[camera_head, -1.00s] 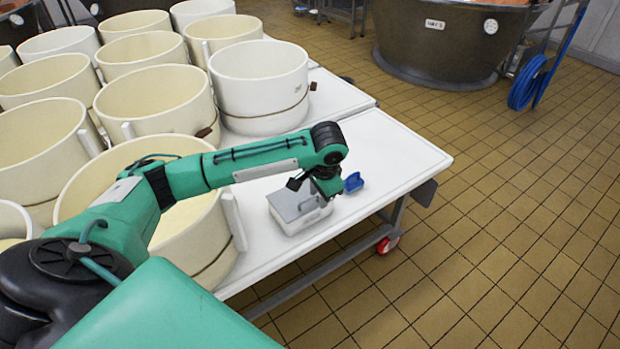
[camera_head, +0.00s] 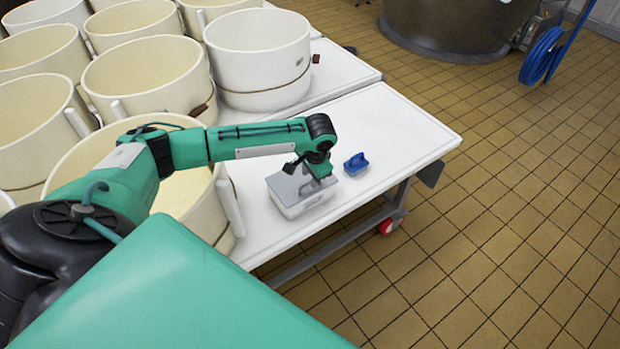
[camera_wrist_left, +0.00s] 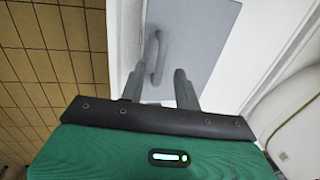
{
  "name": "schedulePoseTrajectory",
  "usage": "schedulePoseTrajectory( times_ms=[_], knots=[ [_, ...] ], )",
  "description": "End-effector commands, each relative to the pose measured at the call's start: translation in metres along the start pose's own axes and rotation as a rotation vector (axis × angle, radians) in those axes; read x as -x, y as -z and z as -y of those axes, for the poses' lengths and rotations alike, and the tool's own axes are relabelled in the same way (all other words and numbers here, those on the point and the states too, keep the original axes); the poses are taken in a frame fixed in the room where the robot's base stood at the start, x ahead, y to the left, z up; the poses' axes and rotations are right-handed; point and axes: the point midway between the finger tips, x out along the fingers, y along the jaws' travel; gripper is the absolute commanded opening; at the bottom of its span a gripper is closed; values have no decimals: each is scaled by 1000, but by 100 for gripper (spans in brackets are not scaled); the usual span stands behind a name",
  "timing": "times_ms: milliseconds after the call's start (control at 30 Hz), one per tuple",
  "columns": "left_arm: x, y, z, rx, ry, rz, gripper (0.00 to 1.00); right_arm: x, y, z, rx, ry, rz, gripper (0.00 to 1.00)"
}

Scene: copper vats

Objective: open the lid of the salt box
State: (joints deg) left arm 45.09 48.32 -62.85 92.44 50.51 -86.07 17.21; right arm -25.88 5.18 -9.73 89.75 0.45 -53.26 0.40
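The salt box (camera_head: 297,207) is a white box with a flat grey lid (camera_head: 285,184), standing near the front edge of the white table. The lid lies shut on it. In the left wrist view the grey lid (camera_wrist_left: 200,35) carries a raised grey bar handle (camera_wrist_left: 156,58). My left gripper (camera_head: 321,180) is over the right part of the lid. In the left wrist view its two fingers (camera_wrist_left: 158,84) are apart with nothing between their tips, and the handle shows just beyond them. Whether the fingertips touch the lid I cannot tell. My right gripper is not in view.
A blue tool (camera_head: 356,164), perhaps a brush, lies on the table (camera_head: 400,135) right of the box. Several large cream tubs (camera_head: 258,60) crowd the left and back. The table's right part is clear. A dark vat (camera_head: 450,25) and a blue hose (camera_head: 540,62) stand beyond.

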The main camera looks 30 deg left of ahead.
Motion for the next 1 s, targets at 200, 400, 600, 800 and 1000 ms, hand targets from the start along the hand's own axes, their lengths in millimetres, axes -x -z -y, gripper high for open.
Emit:
schedulePoseTrajectory(
  times_ms=[200,400,600,800,1000],
  knots=[
    [-17,0,0,0,-1,0,33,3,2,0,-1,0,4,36],
    [-19,0,0,0,-1,-1,33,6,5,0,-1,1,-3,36],
    [-18,0,0,0,0,-1,11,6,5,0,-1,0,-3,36],
    [-18,0,0,0,0,-1,0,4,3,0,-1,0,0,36],
    [-17,1,-1,0,-4,-1,0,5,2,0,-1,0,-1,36]
  ],
)
